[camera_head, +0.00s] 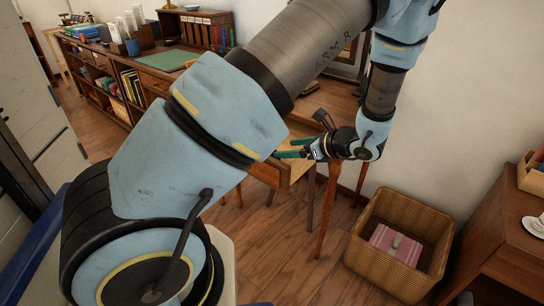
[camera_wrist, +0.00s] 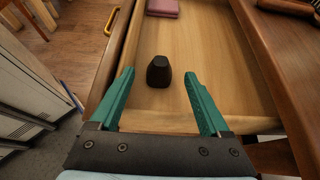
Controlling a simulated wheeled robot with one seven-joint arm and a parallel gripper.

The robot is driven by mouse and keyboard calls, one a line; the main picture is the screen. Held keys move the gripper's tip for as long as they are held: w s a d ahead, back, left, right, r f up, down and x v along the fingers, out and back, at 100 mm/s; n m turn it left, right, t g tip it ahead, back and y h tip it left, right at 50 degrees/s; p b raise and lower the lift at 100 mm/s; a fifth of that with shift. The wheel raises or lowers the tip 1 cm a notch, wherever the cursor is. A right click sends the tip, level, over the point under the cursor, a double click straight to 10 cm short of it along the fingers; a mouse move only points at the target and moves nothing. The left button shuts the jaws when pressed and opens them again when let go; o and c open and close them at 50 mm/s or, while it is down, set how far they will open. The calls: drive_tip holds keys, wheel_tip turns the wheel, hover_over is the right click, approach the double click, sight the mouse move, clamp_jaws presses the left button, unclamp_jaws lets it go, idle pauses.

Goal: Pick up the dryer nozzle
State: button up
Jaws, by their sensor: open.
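The dryer nozzle, a small black tapered piece, appears to be the dark object (camera_wrist: 158,72) lying in an open wooden drawer (camera_wrist: 215,50) in the wrist view. My gripper (camera_wrist: 158,80) is open, with its two teal fingers on either side of the near end of the nozzle in the picture and gaps to both. I cannot tell how high the fingers are above the drawer floor. In the head view my gripper (camera_head: 292,148) is at the open drawer (camera_head: 298,168) of the desk, and the nozzle is not visible there.
A dark pink item (camera_wrist: 163,7) lies farther back in the drawer. The drawer's side walls rise left and right of my fingers. A wicker basket (camera_head: 372,268) with a folded pink cloth (camera_head: 388,238) stands on the floor right of the desk. A low shelf (camera_head: 150,82) stands behind.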

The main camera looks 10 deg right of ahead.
sight(273, 150)
drive_tip(key=x, duration=0.5)
drive_tip(key=shift+w+a+f, duration=0.1)
drive_tip(key=shift+w+f, duration=0.15)
clamp_jaws()
idle(0.4)
